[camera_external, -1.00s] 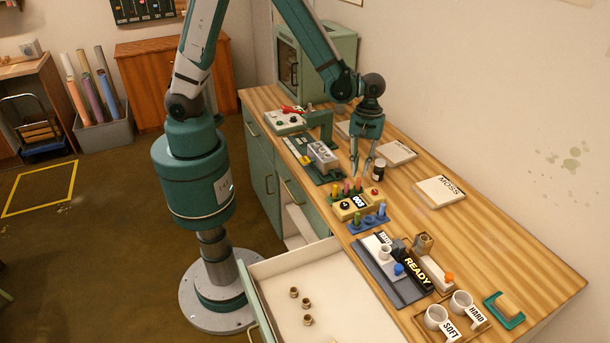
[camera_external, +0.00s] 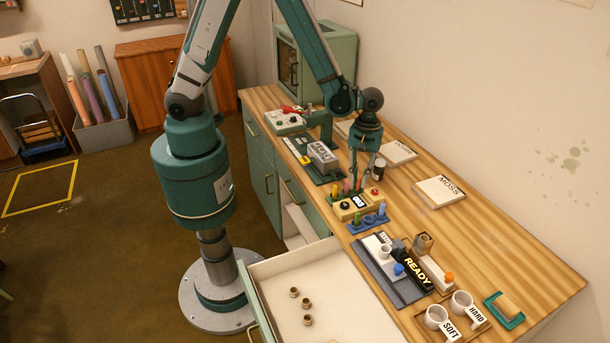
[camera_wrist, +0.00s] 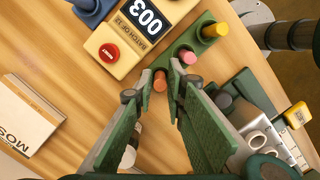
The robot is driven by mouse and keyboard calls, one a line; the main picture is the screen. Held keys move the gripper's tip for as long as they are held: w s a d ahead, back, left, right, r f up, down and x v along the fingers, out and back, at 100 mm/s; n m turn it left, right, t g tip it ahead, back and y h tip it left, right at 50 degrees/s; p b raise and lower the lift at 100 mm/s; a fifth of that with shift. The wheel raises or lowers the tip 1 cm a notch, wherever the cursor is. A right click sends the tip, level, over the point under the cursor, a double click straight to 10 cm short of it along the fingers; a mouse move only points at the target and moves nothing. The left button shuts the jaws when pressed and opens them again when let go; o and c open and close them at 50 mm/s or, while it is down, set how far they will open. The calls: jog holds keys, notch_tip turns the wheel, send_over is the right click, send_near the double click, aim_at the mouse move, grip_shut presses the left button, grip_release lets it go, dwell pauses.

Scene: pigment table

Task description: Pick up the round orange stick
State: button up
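The round orange stick (camera_wrist: 160,82) stands at the near end of the green rack (camera_wrist: 200,41) in the wrist view. A pink stick (camera_wrist: 189,56) and a yellow stick (camera_wrist: 215,30) stand farther along the same rack. My gripper (camera_wrist: 161,70) is open, with one fingertip on each side of the orange stick and the pink stick close by the right finger. I cannot tell whether either finger touches the orange stick. In the external view my gripper (camera_external: 361,180) points down at the rack, and its fingers partly hide the sticks.
A yellow box with a 003 display and red button (camera_wrist: 108,53) sits beside the rack. A blue rack with more sticks (camera_external: 369,222) stands nearer the camera. The open drawer (camera_external: 285,265) holds small brown cups.

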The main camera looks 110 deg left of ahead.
jog(key=shift+f, duration=0.3)
jog(key=shift+c, duration=0.7)
jog(key=shift+c, duration=1.3)
jog(key=shift+r, duration=0.15)
jog(key=shift+r, duration=4.85)
